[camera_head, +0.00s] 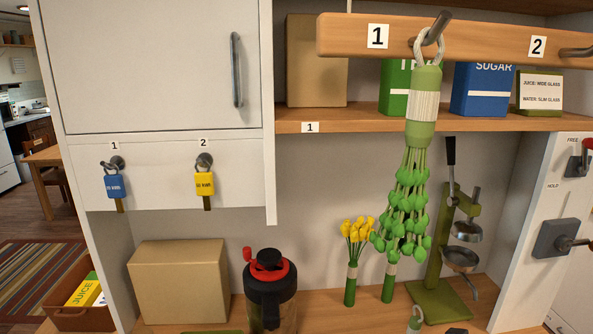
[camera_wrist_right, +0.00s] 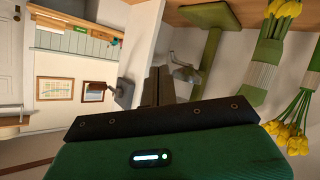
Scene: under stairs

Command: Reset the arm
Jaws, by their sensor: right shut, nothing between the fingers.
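My right gripper (camera_wrist_right: 158,87) shows in the right wrist view. Its two dark fingers are together, with nothing held between them. Beyond the fingertips are a pale panel edge and a grey metal fitting. The green stand (camera_wrist_right: 212,45) is beyond and to the right of the fingers, apart from them. In the head view I cannot make out either gripper clearly. My left gripper is not in view.
A green beaded hanger (camera_head: 403,200) hangs from hook 1 of the wooden rail (camera_head: 470,42). Below stand yellow flowers (camera_head: 357,232), a green press stand (camera_head: 440,230), a red-and-black lidded jar (camera_head: 270,285) and a cardboard box (camera_head: 180,280). Blue (camera_head: 115,185) and yellow (camera_head: 204,183) tags hang left.

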